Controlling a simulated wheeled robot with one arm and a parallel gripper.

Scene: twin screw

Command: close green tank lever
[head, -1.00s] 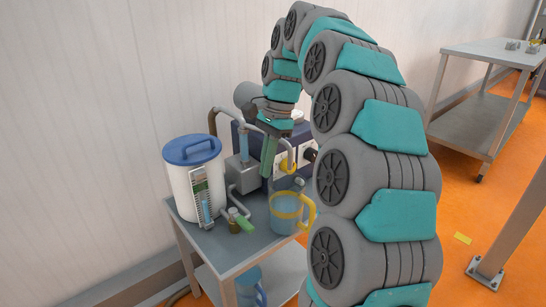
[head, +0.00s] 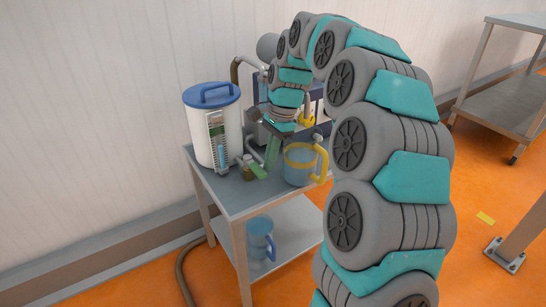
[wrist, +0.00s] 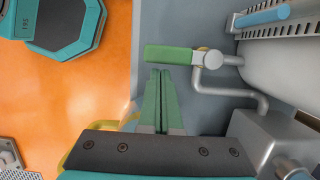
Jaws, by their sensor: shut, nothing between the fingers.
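The green tank lever (head: 258,172) sticks out from the low outlet of the white tank (head: 206,133) with the blue lid. In the wrist view the green lever handle (wrist: 171,55) lies crosswise, with its round pivot at its right end. My gripper (wrist: 161,72) is shut and empty, its green fingers side by side. Its tips are just below the middle of the handle in the wrist view; I cannot tell whether they touch it. In the head view my gripper (head: 269,168) is low over the table, right beside the lever.
A clear jug with a yellow handle (head: 321,160) stands on the metal table (head: 240,200), close to the right of my gripper. Pipes and a grey box sit behind. A blue jug (head: 260,238) is on the lower shelf. A second metal table (head: 500,85) stands at right.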

